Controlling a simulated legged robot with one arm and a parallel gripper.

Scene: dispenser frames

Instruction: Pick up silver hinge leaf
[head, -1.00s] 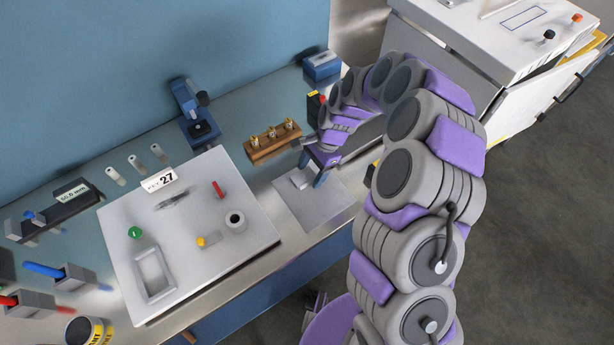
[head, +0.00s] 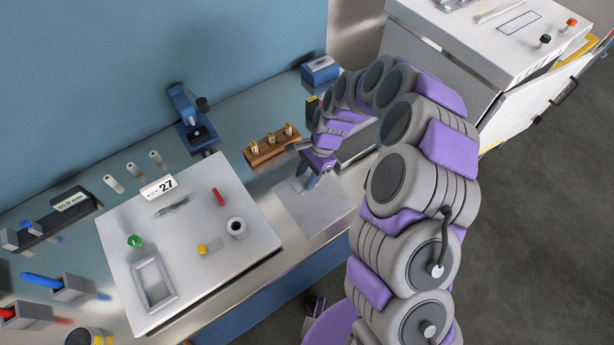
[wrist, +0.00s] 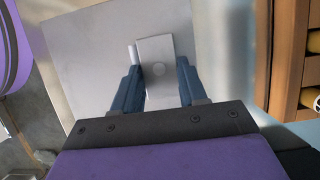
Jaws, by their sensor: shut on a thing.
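The silver hinge leaf (wrist: 157,60) is a small pale metal plate with a round mark, in the middle of the wrist view. My gripper (wrist: 157,77) has its blue fingers on the two sides of the plate and is shut on it. In the head view my gripper (head: 309,182) points down at the light grey square mat (head: 318,212). The leaf is largely hidden by the fingers there. I cannot tell whether the leaf touches the mat.
A wooden block (head: 268,149) with several brass pieces stands close behind my gripper. The large pale board (head: 205,265) with small parts lies to the left. A blue microscope-like device (head: 193,120) stands at the back, and a blue box (head: 320,71) at the back right.

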